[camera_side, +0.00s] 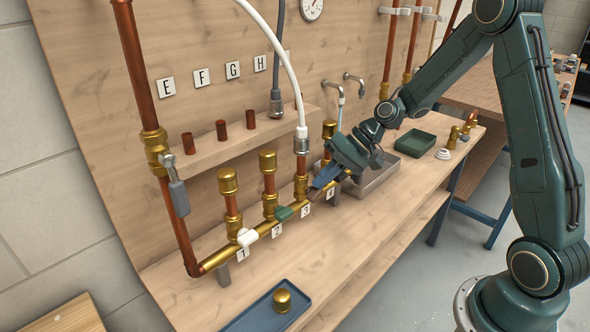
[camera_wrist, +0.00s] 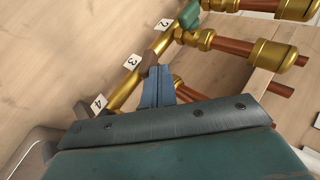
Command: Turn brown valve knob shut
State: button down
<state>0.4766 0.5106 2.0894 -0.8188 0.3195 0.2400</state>
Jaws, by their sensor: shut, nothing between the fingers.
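The brown valve knob (camera_wrist: 150,60) sits on the brass manifold pipe (camera_wrist: 125,92) beside label 3 in the wrist view. In the side view it is mostly hidden by my fingers. My gripper (camera_wrist: 154,72) is shut and empty, with its blue fingertips right at the brown knob. I cannot tell whether they touch it. In the side view my gripper (camera_side: 315,193) comes down from the right onto the manifold near labels 3 and 4. Whether the knob lies along or across its pipe is unclear.
A green knob (camera_side: 284,213) and a white knob (camera_side: 247,237) sit on the manifold at labels 2 and 1. Brass-capped risers and a white hose (camera_side: 284,58) stand behind. A metal basin (camera_side: 373,182) lies right of the manifold; a blue tray (camera_side: 250,318) lies in front.

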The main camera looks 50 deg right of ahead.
jog(key=shift+d+f+y, duration=0.4)
jog(key=shift+d+y, duration=0.25)
jog(key=shift+y, duration=0.05)
jog(key=shift+d+f, duration=0.15)
jog(key=shift+d, duration=0.05)
dwell(0.4)
jog(key=shift+a+r, duration=0.1)
jog(key=shift+r, duration=0.75)
jog(key=shift+r, duration=0.1)
jog(key=v, duration=1.2)
jog(key=shift+w+r, duration=0.35)
jog(key=shift+r, duration=0.05)
